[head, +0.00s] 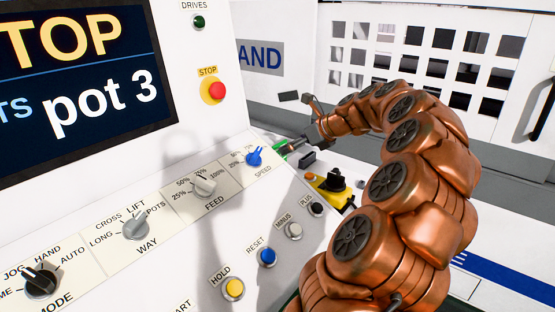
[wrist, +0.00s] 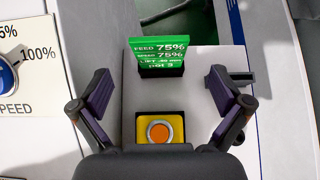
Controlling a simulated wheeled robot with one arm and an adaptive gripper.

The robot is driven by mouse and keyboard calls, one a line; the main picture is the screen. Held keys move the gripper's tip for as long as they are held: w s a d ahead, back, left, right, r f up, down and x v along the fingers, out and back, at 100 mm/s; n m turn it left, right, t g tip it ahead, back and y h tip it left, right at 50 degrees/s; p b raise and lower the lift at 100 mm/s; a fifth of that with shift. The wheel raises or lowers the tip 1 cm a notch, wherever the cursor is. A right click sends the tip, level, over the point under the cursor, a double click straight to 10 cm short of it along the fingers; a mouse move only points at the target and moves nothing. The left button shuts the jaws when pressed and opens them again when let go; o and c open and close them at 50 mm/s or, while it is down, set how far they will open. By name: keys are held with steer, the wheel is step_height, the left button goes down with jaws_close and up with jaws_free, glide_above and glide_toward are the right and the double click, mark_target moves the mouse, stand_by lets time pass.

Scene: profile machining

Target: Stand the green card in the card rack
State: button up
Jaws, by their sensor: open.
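The green card (wrist: 158,48) shows in the wrist view with lines of text, including "FEED 75%" and "SPEED 75%". It stands upright, with its lower edge at a dark slotted holder (wrist: 163,71), apparently the card rack. How deep it sits cannot be told. My gripper (wrist: 160,80) is open, its two dark fingers spread wide to the left and right of the card and apart from it. In the head view only a green sliver of the card (head: 291,147) shows at the panel's far edge, near the end of my arm.
A yellow box with an orange button (wrist: 160,131) lies between my fingers, nearer the palm. A dark bracket (wrist: 240,78) sits by the right finger. The control panel has a blue speed knob (head: 254,157), feed knob (head: 204,187) and red stop button (head: 216,90).

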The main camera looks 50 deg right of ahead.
mark_target(280, 146)
steer(key=x, duration=0.1)
steer(key=p+x, duration=0.1)
steer(key=x, duration=0.1)
steer(key=r+x, duration=0.1)
steer(key=x, duration=0.1)
steer(key=shift+w+a+f, duration=0.1)
steer(key=shift+w+f, duration=0.05)
steer(key=shift+w, duration=0.35)
steer(key=shift+w+f, duration=0.25)
steer(key=shift+c, duration=0.2)
steer(key=c, duration=1.1)
